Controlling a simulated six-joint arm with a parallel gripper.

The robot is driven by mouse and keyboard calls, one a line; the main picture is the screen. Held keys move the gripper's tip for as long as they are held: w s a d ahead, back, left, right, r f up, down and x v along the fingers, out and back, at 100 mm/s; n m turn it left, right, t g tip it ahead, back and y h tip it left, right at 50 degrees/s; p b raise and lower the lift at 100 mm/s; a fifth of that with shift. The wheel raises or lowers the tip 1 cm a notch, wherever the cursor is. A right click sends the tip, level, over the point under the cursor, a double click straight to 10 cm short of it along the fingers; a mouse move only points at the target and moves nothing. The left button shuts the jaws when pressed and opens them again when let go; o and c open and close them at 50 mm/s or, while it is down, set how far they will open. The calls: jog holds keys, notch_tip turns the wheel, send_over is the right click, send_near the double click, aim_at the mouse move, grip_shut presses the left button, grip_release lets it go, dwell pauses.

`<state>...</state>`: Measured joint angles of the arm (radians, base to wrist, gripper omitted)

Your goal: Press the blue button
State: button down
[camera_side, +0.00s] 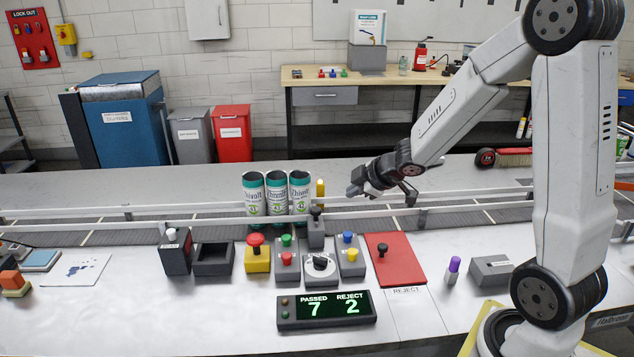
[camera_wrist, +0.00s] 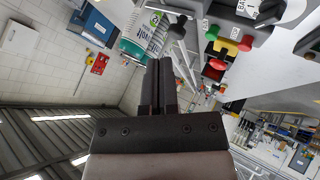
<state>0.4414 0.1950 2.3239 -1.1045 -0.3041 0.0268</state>
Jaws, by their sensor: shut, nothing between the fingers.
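The blue button (camera_side: 348,237) sits on the upper part of a small grey control box (camera_side: 355,269), with a yellow button (camera_side: 352,255) below it. The box stands on the white worktop in front of the conveyor. My gripper (camera_side: 354,189) is above the conveyor, behind and above the blue button, clear of it. Its dark fingers are together and empty, also in the wrist view (camera_wrist: 164,66). I cannot make out the blue button in the wrist view.
Three cans (camera_side: 277,195) stand on the conveyor left of my gripper. A grey box with green and red buttons (camera_side: 286,258), a rotary knob (camera_side: 320,267) and a red reject plate (camera_side: 396,262) with a dark knob surround the blue button's box. Conveyor rails run behind.

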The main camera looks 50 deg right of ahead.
aim_at(347, 232)
jog(key=shift+f, duration=0.15)
jog(key=shift+f, duration=4.25)
jog(key=shift+f, duration=0.2)
jog(key=shift+f, duration=0.25)
jog(key=shift+f, duration=0.85)
dwell(0.6)
jog(key=shift+r, duration=1.3)
